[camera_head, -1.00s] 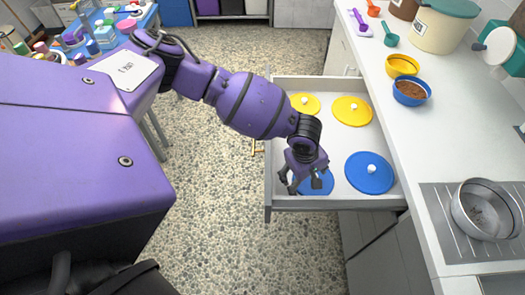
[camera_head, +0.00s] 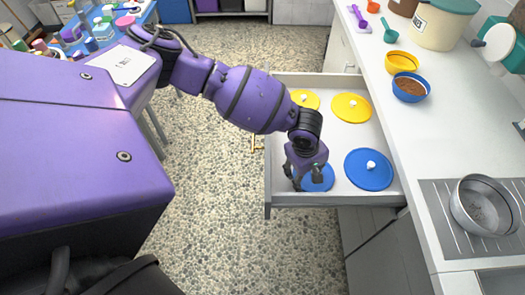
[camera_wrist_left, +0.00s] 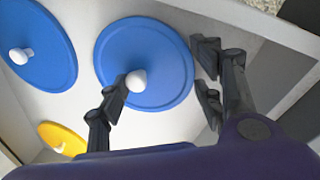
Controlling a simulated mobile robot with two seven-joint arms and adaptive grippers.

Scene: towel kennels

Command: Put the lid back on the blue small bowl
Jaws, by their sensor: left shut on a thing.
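The small blue lid (camera_head: 318,181) with a white knob lies in the open drawer's near left corner. It also shows in the left wrist view (camera_wrist_left: 160,45), its knob (camera_wrist_left: 136,80) beside one finger. My left gripper (camera_head: 308,182) is low over this lid and shut on it; in the left wrist view the fingers (camera_wrist_left: 165,88) stand apart, one at the knob, the other by the rim. The exact contact is unclear. The blue bowl (camera_head: 424,94), holding brown food, stands uncovered on the counter. My right gripper is not in view.
The open drawer (camera_head: 335,202) also holds a larger blue lid (camera_head: 366,180), a large yellow lid (camera_head: 351,108) and a small yellow lid (camera_head: 309,98). A yellow bowl (camera_head: 402,59) stands behind the blue bowl. A metal bowl (camera_head: 468,211) sits at the counter's right.

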